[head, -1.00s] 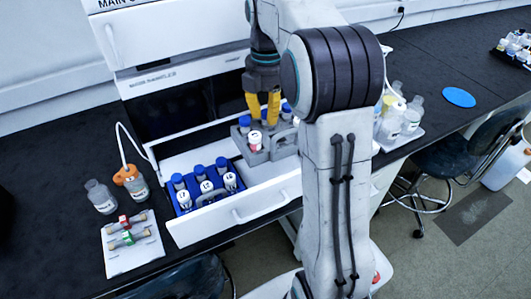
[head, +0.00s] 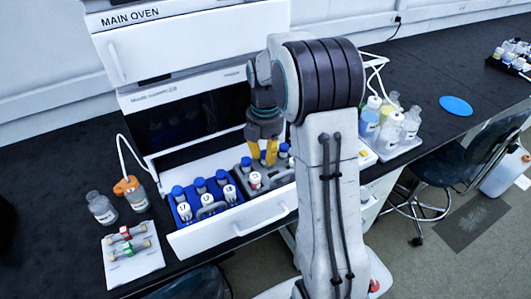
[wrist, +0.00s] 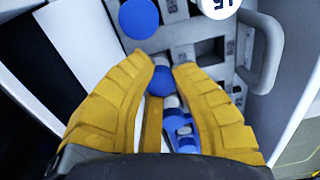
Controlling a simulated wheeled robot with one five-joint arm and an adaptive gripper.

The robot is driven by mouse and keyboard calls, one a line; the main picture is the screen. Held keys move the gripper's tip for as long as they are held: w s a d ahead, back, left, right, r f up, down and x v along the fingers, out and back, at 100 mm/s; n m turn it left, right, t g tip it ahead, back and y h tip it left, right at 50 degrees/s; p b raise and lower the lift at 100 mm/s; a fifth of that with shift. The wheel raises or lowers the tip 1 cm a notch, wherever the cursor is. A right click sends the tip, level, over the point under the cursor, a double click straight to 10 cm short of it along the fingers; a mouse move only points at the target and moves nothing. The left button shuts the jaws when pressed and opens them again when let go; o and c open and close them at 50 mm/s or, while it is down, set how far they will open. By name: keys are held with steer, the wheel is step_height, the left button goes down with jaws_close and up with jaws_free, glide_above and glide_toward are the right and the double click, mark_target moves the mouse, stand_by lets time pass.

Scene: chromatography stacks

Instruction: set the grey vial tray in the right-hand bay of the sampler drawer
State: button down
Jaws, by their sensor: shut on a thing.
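The grey vial tray (head: 270,183) is inside the right-hand part of the open sampler drawer (head: 205,238), beside the blue tray. It carries blue-capped vials and looks level. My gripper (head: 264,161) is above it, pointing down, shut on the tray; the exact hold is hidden. In the wrist view the yellow fingers (wrist: 160,62) reach over the grey tray (wrist: 205,50), with a blue cap between the tips. The tray's grey loop handle (wrist: 268,65) shows at the right. Whether its underside touches the drawer floor is hidden.
The blue tray (head: 196,206) with several vials fills the drawer's left side. Bottles (head: 392,125) stand on a white tray to the right of my arm. Left of the drawer are bottles (head: 102,209) and a white mat (head: 130,265). The oven front (head: 190,45) rises behind.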

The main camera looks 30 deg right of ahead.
steer(key=c, duration=1.2)
jaws_free()
step_height(320, 180, up, 9)
steer(key=shift+w+f, duration=0.15)
steer(key=shift+f, duration=0.05)
steer(key=s+a+r+m+t+b, duration=0.1)
steer(key=s+a+r+m, duration=0.2)
steer(key=s+m, duration=0.15)
steer(key=s+a+r+m+t, duration=0.1)
steer(key=s+a+r+m, duration=0.1)
steer(key=s+a+m, duration=0.3)
steer(key=s+f+m+t, duration=0.1)
steer(key=s+f+m, duration=0.1)
steer(key=s+m, duration=0.2)
steer(key=s+a+f+m+t, duration=0.1)
steer(key=s+f+m, duration=0.2)
steer(key=s, duration=0.5)
steer(key=shift+f+m+t, duration=0.3)
steer(key=shift+m, duration=0.45)
